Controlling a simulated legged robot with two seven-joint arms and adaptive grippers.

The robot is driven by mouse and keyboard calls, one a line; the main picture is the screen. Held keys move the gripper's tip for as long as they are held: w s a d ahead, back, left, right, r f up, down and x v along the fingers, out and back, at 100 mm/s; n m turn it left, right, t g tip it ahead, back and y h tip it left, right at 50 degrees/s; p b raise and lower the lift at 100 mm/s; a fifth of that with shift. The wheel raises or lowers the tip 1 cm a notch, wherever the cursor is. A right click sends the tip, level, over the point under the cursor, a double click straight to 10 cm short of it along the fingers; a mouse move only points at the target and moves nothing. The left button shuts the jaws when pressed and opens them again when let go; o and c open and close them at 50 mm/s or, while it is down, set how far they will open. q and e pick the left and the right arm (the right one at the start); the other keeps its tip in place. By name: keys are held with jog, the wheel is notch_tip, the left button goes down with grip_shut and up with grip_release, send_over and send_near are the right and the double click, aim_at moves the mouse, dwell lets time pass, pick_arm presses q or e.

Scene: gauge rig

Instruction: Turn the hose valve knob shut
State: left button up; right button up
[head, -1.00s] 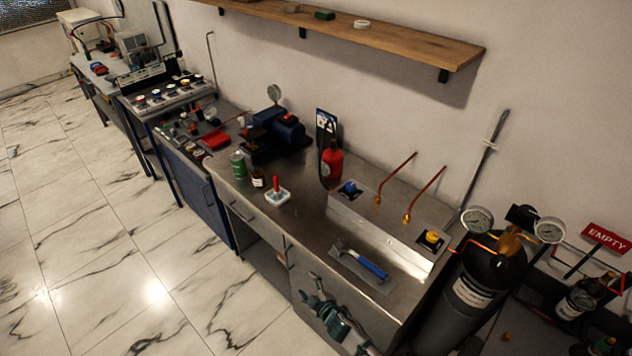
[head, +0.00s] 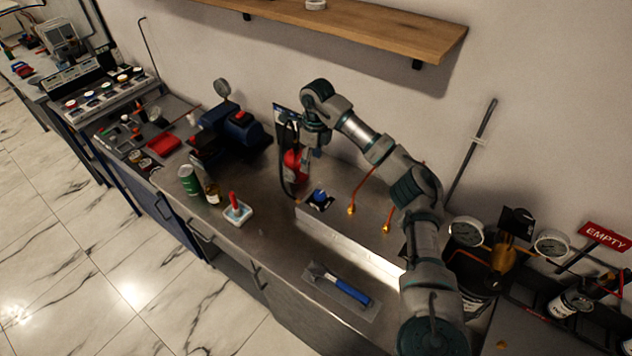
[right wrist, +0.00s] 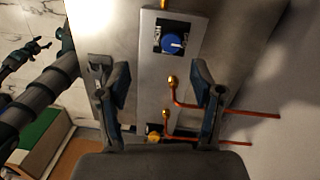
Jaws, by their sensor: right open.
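A blue knob (head: 319,196) sits on a dark square plate at the left end of the raised metal panel. It also shows in the right wrist view (right wrist: 172,43), beyond my fingertips. A yellow knob (right wrist: 153,135) shows low in that view, partly hidden by my gripper; my arm hides it in the head view. I cannot tell which is the hose valve knob. My right gripper (head: 312,145) is above the blue knob, apart from it. Its fingers are open and empty in the right wrist view (right wrist: 160,85). My left gripper (right wrist: 30,52) shows there at left, its opening unclear.
Two copper pipes (head: 362,188) rise between the knobs. A red bottle (head: 293,165) and black hose (head: 283,165) stand close behind the blue knob. A blue-handled trowel (head: 345,289) lies in front. Gauges (head: 467,231) and a shelf (head: 350,25) are nearby.

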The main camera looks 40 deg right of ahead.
jog(key=d+r, duration=0.2)
send_near(320, 193)
jog(key=shift+m+h, duration=0.3)
jog(key=shift+h, duration=0.1)
notch_tip(320, 193, down, 9)
jog(key=shift+w+a+r, duration=0.15)
jog(key=shift+a+f, duration=0.25)
jog(key=shift+a, duration=0.25)
jog(key=shift+d, duration=0.35)
jog(key=c, duration=1.1)
